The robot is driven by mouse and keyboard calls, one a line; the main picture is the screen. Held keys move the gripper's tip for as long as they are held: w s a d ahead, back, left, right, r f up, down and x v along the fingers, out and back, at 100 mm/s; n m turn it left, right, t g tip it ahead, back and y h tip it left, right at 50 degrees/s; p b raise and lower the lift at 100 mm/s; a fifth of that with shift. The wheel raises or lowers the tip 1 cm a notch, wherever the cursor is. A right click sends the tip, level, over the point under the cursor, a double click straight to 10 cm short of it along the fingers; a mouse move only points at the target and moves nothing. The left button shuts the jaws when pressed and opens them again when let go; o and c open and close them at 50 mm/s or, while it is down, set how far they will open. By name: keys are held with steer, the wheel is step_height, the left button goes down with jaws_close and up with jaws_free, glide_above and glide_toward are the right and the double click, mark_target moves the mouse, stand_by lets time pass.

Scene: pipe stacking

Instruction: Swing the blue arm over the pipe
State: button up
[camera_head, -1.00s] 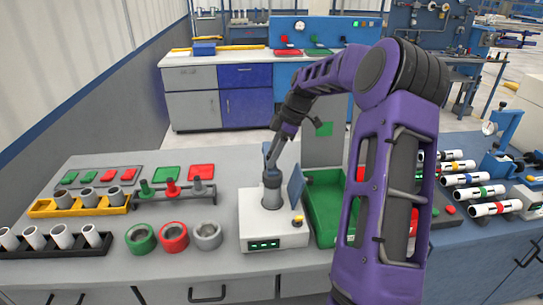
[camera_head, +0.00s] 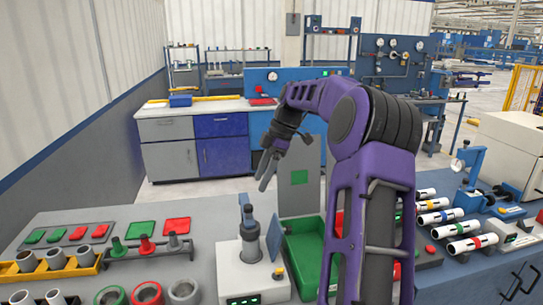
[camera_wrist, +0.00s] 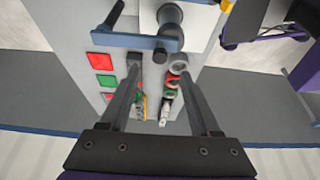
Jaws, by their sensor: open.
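The white device (camera_head: 243,270) stands at the table's front middle, with an upright dark-grey pipe-like post (camera_head: 249,222) on it. A slanted blue plate (camera_head: 274,238) stands just right of the post. In the wrist view a blue bar (camera_wrist: 120,41) runs sideways by a dark post (camera_wrist: 168,38) at the top; it looks like the blue arm. Whether it lies over or beside the post is unclear. My gripper (camera_head: 266,180) is open and empty, above the post and apart from it. Its fingers (camera_wrist: 160,70) also show in the wrist view.
A green tray (camera_head: 303,245) and grey panel with green square (camera_head: 299,177) stand right of the device. Rings (camera_head: 147,293), a peg rack (camera_head: 150,248) and a yellow cup rack (camera_head: 45,272) are left. White pipes (camera_head: 470,243) lie right.

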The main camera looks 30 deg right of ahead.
steer(key=v, duration=0.7)
stand_by(0.3)
